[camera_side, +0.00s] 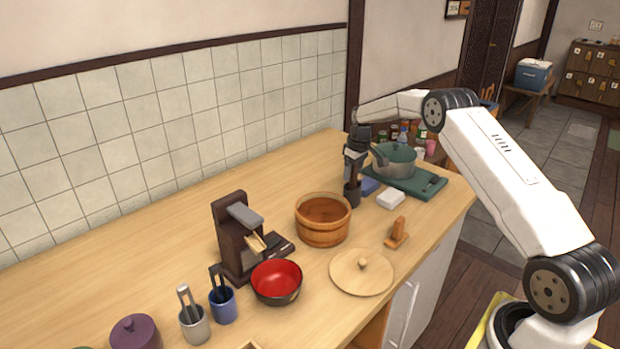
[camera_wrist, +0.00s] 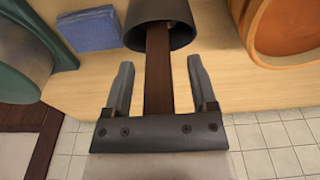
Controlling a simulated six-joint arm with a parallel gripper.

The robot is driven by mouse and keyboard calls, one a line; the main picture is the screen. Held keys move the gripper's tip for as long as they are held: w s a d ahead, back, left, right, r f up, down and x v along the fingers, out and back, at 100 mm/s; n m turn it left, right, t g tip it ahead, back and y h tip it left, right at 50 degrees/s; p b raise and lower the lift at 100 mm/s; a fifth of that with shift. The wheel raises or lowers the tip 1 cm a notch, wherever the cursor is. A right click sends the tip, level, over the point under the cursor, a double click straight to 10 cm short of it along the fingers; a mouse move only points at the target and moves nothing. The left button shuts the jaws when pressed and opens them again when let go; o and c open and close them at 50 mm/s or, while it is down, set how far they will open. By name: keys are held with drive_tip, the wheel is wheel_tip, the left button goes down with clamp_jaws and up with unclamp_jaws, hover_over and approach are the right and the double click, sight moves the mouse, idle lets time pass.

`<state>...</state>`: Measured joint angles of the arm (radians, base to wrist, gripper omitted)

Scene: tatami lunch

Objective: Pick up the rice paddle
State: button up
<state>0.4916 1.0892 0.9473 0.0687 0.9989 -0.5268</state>
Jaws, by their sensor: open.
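A flat dark brown handle (camera_wrist: 158,70), which looks like the rice paddle's, stands out of a dark round holder (camera_wrist: 160,12) in the wrist view. The holder (camera_side: 352,195) also shows in the side view, upright on the counter behind the wooden tub. The paddle's other end is hidden inside the holder. My gripper (camera_wrist: 156,80) is open, with one finger on each side of the handle and a visible gap on both sides. In the side view my gripper (camera_side: 354,170) is directly above the holder and largely hides the handle.
Close around the holder are a wooden tub (camera_side: 323,238), a blue cloth (camera_side: 369,187), a white block (camera_side: 390,199) and a pot (camera_side: 393,168) on a green board (camera_side: 430,185). A red bowl (camera_side: 277,280) and round lid (camera_side: 362,272) are nearer. The counter's back left is clear.

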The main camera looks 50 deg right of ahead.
clamp_jaws()
drive_tip(key=shift+r, duration=0.15)
wheel_tip(320, 180, up, 10)
drive_tip(key=shift+f, duration=0.1)
idle(0.6)
idle(0.5)
